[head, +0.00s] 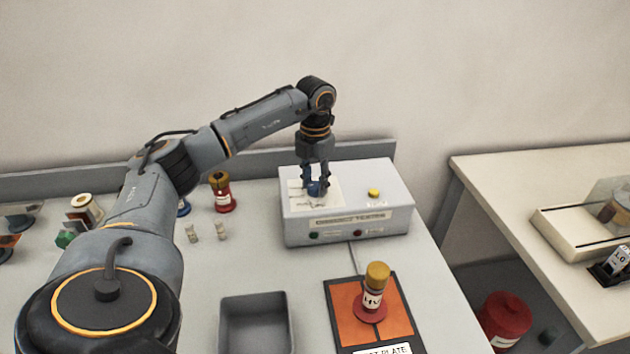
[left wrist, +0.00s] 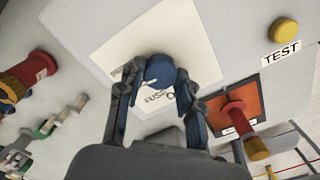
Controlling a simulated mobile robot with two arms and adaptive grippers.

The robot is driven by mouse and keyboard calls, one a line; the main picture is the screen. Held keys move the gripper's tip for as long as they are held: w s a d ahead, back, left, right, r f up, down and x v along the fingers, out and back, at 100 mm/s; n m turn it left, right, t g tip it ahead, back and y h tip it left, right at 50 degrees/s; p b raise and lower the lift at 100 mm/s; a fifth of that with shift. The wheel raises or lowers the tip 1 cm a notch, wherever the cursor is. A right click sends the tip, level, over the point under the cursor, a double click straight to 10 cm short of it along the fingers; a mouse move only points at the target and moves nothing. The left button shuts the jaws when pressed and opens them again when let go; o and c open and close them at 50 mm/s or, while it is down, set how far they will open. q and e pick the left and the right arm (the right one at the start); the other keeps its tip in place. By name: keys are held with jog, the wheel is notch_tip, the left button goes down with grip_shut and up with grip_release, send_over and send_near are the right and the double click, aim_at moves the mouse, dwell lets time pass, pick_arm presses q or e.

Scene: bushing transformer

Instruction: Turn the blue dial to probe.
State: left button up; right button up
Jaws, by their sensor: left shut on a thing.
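The blue dial (head: 316,188) sits on the white label plate on top of the grey tester box (head: 347,224). In the left wrist view the dial (left wrist: 160,71) has a short white pointer line and stands between my fingers. Part of a word, seemingly "FUSE", shows on the plate below it; the other labels are hidden or unreadable. My left gripper (head: 314,181) points straight down over the box and is shut on the dial; its fingertips (left wrist: 158,82) touch the dial from both sides. My right gripper is not in view.
A yellow test button (head: 374,193) is right of the dial. An orange plate (head: 394,313) holds a red and yellow bushing (head: 374,292) in front. A grey tray (head: 254,325) is front left. Several small parts stand left of the box. A second table (head: 500,190) is right.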

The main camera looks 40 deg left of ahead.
aim_at(315, 185)
pick_arm(q)
jog(key=m, duration=0.4)
jog(key=shift+m, duration=0.4)
dwell(0.4)
jog(key=o, duration=1.2)
notch_tip(315, 185, up, 12)
jog(key=shift+r, duration=0.1)
